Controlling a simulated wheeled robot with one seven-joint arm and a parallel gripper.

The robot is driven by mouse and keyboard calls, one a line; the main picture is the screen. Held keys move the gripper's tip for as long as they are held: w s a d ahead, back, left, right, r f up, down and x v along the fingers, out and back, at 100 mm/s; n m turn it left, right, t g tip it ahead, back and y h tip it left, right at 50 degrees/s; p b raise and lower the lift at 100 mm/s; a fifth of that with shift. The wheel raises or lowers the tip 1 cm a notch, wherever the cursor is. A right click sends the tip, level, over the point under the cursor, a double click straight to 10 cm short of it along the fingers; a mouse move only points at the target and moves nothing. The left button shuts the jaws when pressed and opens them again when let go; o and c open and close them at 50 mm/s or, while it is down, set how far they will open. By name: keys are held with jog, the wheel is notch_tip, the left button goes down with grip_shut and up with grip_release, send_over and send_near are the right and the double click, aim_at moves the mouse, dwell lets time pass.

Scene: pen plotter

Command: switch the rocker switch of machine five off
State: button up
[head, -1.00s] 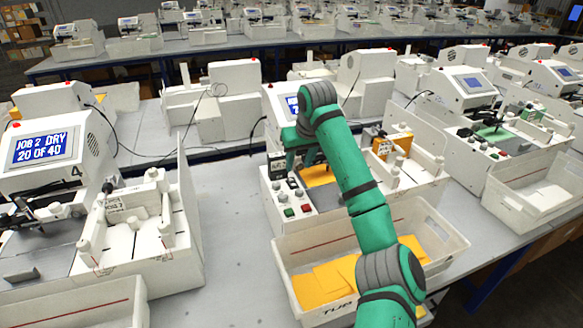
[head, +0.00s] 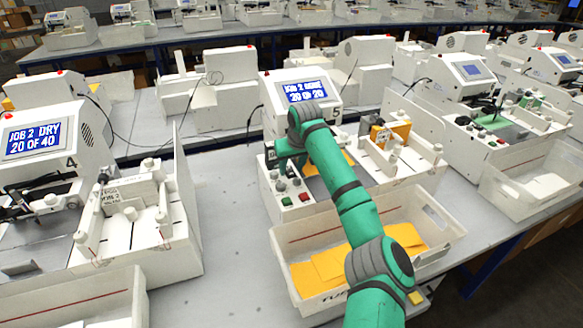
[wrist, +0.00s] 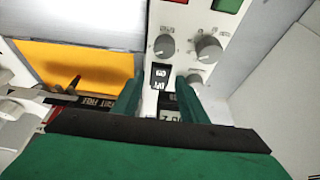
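Machine five (head: 265,108) stands in the middle of the head view, with a 5 beside its lit blue screen (head: 305,91). The screen shows "JOB 2" and "20 OF 20". My gripper (head: 284,158) is over the left side of its control panel. In the wrist view, the small black rocker switch (wrist: 161,76) with white markings sits on the white panel, just beyond the gap between my fingertips. My gripper (wrist: 158,92) is open and empty, one green finger on each side of the gap. I cannot tell whether the fingers touch the panel.
Grey knobs (wrist: 208,48) sit close to the switch, with a green button (wrist: 225,5) beyond. An orange sheet (wrist: 85,65) lies to the left. A white bin (head: 440,245) with orange envelopes stands in front. Machine four (head: 40,140) is at left; bare table lies between.

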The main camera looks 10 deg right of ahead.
grip_shut()
jog(key=shift+w+d+r+g+h, duration=0.1)
jog(key=shift+w+r+g+h, duration=0.2)
jog(key=shift+g, duration=0.45)
jog(key=shift+w+g+h, duration=0.1)
jog(key=shift+w+g, duration=0.3)
jog(key=shift+g, duration=0.35)
jog(key=shift+s+f+g, duration=0.1)
jog(key=shift+g, duration=0.2)
grip_release()
jog(key=shift+a, duration=0.2)
